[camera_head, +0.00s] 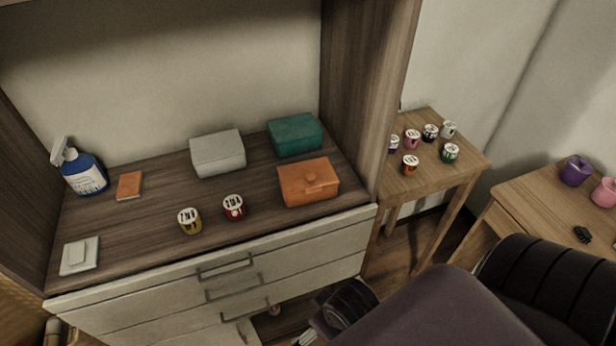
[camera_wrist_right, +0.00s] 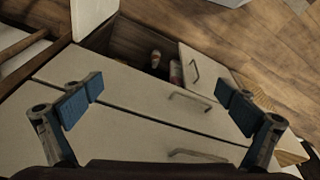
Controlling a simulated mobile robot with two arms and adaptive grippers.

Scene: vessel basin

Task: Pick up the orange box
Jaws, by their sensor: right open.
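My right gripper (camera_wrist_right: 158,104) is open and empty in the right wrist view, with blue pads wide apart. It faces the pale drawer fronts, and the orange box does not show in that view. In the head view my right arm is at the bottom, below and in front of the shelf top, well apart from the box. My left gripper is not in view.
A teal box (camera_head: 295,134) and a grey box (camera_head: 218,153) stand behind. A red cup (camera_head: 233,207) and a yellow cup (camera_head: 190,221) stand left of the orange box. The right cabinet wall (camera_head: 365,90) is close by. A lower drawer (camera_wrist_right: 137,42) is open, with small items inside.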

